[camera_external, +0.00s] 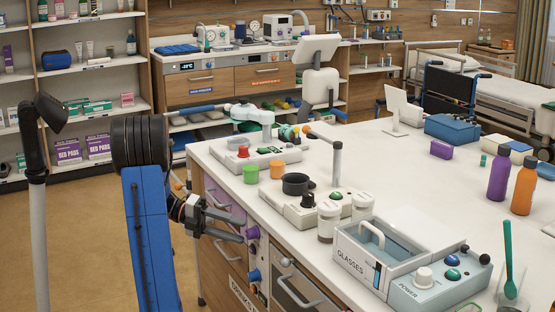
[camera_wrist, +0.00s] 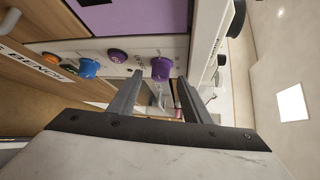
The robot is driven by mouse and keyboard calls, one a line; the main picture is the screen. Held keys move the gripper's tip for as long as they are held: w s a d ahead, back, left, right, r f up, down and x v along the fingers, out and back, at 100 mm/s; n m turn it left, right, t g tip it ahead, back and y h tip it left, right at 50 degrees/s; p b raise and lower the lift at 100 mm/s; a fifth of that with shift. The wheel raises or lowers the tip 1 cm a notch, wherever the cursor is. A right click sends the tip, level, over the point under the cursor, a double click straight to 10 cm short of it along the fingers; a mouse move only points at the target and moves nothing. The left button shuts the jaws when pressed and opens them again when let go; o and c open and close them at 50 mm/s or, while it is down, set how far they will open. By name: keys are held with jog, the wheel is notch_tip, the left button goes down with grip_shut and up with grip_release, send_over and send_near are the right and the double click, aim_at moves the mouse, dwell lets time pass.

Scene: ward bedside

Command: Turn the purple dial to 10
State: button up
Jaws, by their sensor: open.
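The purple dial (camera_external: 252,233) sits on the front control panel of the bench, near its left corner. In the wrist view the purple dial (camera_wrist: 161,68) shows between and just beyond my fingertips. My gripper (camera_external: 241,227) is open and empty, its two fingers pointing at the panel. In the wrist view my gripper (camera_wrist: 158,76) has one finger on each side of the dial, seemingly short of it; contact cannot be told. The dial's scale and pointer are too small to read.
A flatter purple knob (camera_wrist: 117,56) with a white mark and a blue knob (camera_wrist: 88,67) sit beside the dial on the panel. A purple drawer front (camera_wrist: 128,16) lies close by. The white bench top (camera_external: 400,165) overhangs the panel and carries devices, jars and bottles.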

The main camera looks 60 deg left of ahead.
aim_at(247, 232)
jog(key=shift+x, duration=1.5)
jog(key=c, duration=1)
jog(key=shift+c, duration=0.2)
jog(key=shift+r, duration=0.1)
jog(key=m+y, duration=0.1)
jog(key=y, duration=0.1)
jog(key=m+g+y, duration=0.1)
jog(key=m+y, duration=0.1)
jog(key=shift+d+r+g, duration=0.25)
jog(key=shift+r+g, duration=0.05)
jog(key=shift+r, duration=0.05)
jog(key=m+y, duration=0.1)
jog(key=y, duration=0.1)
jog(key=m+y, duration=0.1)
jog(key=y, duration=0.1)
jog(key=shift+d+r+m+g, duration=0.15)
jog(key=shift+d+m+g, duration=0.15)
jog(key=shift+g, duration=0.1)
jog(key=shift+y, duration=0.4)
